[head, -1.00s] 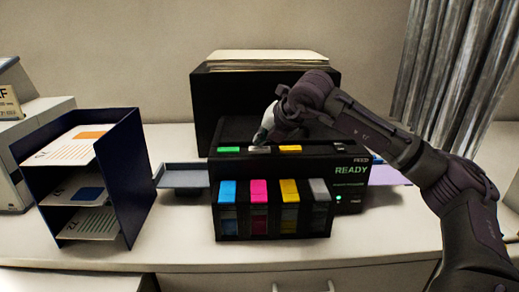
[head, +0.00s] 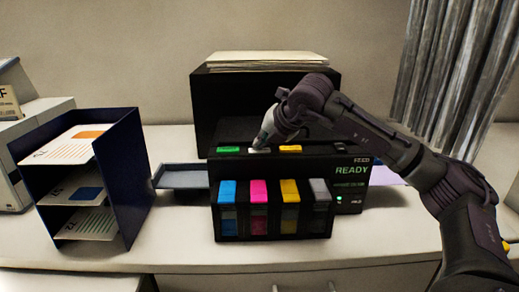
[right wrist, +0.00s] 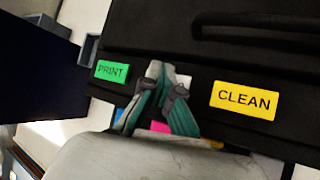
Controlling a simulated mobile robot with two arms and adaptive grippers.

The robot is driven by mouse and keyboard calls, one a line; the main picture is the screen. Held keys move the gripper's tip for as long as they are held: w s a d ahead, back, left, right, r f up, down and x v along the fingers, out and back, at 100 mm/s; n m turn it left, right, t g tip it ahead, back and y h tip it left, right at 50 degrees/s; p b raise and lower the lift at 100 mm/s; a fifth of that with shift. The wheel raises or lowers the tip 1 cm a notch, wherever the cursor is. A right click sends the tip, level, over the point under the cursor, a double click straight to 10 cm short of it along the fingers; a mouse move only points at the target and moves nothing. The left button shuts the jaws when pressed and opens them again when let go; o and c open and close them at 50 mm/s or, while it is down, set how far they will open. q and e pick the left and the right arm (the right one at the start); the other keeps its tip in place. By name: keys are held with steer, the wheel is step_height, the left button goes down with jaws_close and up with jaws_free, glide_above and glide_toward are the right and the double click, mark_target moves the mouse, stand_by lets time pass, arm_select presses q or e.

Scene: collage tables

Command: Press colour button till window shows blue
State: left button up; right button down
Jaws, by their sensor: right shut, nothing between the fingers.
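The black printer (head: 345,150) stands mid-counter. Its top front edge has a green PRINT button (right wrist: 111,72), a white button (head: 259,150) and a yellow CLEAN button (right wrist: 245,99). My right gripper (head: 260,142) is shut and empty, tips down at the white button. In the right wrist view its fingers (right wrist: 163,88) cover most of that button, so its label is hidden. I cannot tell whether the button is pressed down. The display (head: 351,170) reads READY in green. I see no blue on it. My left gripper is out of view.
Cyan (head: 227,192), magenta (head: 258,191), yellow (head: 289,191) and grey (head: 320,190) cartridges stick out at the front. A navy sorter (head: 128,185) with printed sheets stands left. A side tray (head: 182,177) sits between it and the printer. The front counter is clear.

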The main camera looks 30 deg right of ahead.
steer(key=shift+r+p, duration=0.45)
steer(key=shift+r, duration=0.4)
steer(key=shift+r+p, duration=1.65)
steer(key=shift+r, duration=0.9)
steer(key=shift+f, duration=0.1)
